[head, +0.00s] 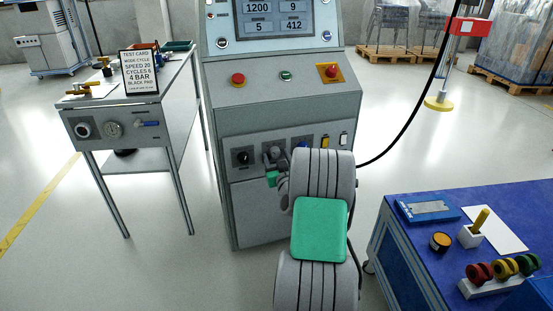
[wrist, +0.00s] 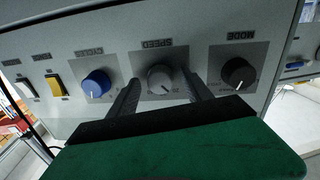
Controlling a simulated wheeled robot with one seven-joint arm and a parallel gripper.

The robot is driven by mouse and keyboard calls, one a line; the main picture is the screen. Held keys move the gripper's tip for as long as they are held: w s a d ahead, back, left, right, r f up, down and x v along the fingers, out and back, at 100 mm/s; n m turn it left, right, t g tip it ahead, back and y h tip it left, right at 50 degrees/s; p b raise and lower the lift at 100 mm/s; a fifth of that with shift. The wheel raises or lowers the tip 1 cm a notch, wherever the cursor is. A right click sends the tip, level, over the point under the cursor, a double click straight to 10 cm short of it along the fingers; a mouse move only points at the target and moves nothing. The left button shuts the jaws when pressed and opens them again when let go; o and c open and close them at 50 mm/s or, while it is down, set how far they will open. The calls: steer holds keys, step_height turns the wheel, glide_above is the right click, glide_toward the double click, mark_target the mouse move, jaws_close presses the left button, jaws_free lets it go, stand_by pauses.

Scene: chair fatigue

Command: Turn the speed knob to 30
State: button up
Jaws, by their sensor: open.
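The speed knob (wrist: 160,78) is dark grey with a pale pointer line. The scale numbers are too small to read surely. My gripper (wrist: 161,88) is open, with one dark finger at each side of the knob. I cannot tell whether the fingers touch it. In the head view the speed knob (head: 274,152) shows on the machine's front panel just above my gripper (head: 272,177). My arm covers part of the panel.
The black mode knob (wrist: 238,72) and the blue cycles knob (wrist: 97,83) flank the speed knob. Yellow (wrist: 55,84) and white (wrist: 25,87) switches sit beyond. A test card (head: 140,73) stands on the left table. A blue bench (head: 400,238) is at right.

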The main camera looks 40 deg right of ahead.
steer(key=shift+c, duration=0.4)
jaws_close()
